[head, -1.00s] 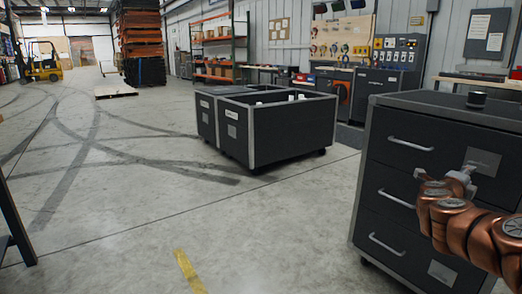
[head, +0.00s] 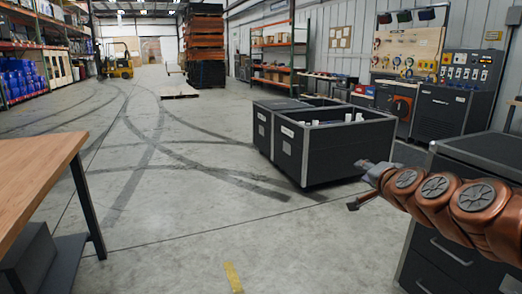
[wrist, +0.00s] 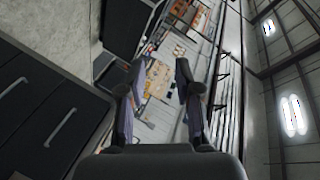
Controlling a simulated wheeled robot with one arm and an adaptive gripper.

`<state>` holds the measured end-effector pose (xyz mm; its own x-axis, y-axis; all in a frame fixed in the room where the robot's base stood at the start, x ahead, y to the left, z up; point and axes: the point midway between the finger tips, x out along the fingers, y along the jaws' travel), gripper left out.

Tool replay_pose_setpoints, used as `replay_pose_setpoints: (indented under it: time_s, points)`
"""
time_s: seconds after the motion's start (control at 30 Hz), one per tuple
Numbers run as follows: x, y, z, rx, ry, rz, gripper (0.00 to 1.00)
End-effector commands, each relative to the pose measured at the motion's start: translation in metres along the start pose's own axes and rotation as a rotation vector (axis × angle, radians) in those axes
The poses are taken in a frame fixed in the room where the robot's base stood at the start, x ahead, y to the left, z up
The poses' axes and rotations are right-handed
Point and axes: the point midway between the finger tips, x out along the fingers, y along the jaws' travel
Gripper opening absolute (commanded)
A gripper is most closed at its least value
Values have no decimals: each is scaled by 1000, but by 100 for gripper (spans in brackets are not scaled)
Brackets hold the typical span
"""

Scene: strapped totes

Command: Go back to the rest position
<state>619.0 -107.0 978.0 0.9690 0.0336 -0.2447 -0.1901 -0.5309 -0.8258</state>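My copper-coloured arm reaches in from the right edge of the head view. The dark totes (head: 328,152) with grey edges stand together on the floor. Some white items show over their rims.
A dark drawer cabinet (head: 450,258) stands close at the right, partly behind my arm; its drawers also show in the wrist view (wrist: 40,110). A wooden-topped table (head: 40,165) is close at the left. The floor between them is clear. A yellow forklift (head: 118,66) stands far back.

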Motion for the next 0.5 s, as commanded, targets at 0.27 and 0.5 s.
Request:
replay_pose_setpoints:
  time_s: [0.27, 0.5]
  points:
    - [-75, -52, 108, -302, -420, 104, 33]
    - [-169, -42, 164, -531, -743, 265, 33]
